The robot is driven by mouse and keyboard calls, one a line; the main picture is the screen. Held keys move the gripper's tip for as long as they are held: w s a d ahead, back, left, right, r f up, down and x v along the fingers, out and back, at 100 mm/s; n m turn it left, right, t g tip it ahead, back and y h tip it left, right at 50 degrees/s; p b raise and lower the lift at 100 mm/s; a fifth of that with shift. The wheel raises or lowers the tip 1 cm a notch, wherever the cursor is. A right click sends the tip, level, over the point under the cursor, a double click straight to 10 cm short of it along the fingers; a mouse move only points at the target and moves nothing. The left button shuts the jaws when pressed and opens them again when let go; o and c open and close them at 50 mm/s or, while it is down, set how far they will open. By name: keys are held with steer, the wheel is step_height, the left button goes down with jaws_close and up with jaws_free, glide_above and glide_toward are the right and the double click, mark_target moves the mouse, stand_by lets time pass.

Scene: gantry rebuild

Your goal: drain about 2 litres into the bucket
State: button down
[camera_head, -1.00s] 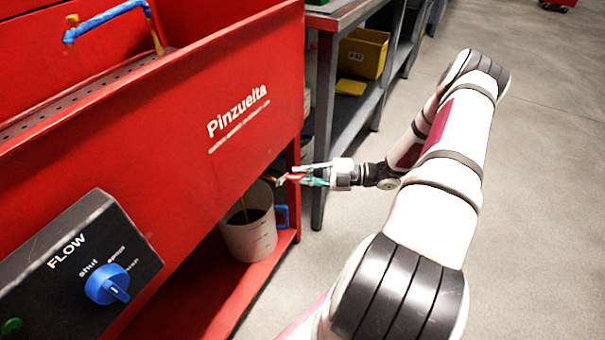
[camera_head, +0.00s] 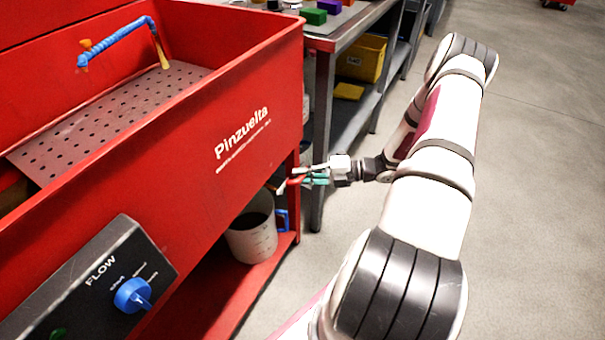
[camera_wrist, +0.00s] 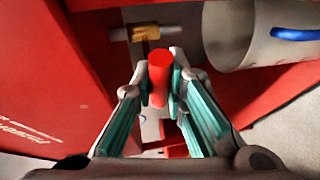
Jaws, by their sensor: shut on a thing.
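The white bucket (camera_head: 252,245) stands upright on the red lower shelf, under the red wash tank. It has a blue handle (camera_head: 282,220), marks on its side and dark liquid (camera_head: 250,222) inside. No stream shows falling into it. My gripper (camera_head: 303,178) is beside the tank's corner leg, above and right of the bucket. In the wrist view its fingers are shut on a red cylindrical handle (camera_wrist: 159,80). A brass valve fitting (camera_wrist: 147,33) on a pipe lies just beyond. The bucket's side (camera_wrist: 228,35) shows at the upper right there.
The red tank (camera_head: 215,165) has a perforated tray (camera_head: 120,115) and a blue spout pipe (camera_head: 118,40). A FLOW panel (camera_head: 95,285) with a blue knob (camera_head: 132,294) is at lower left. A metal workbench (camera_head: 345,30) stands behind my gripper.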

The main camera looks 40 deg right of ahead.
steer(key=c, duration=1.6)
jaws_free()
steer(key=shift+d, duration=0.1)
steer(key=v, duration=1.2)
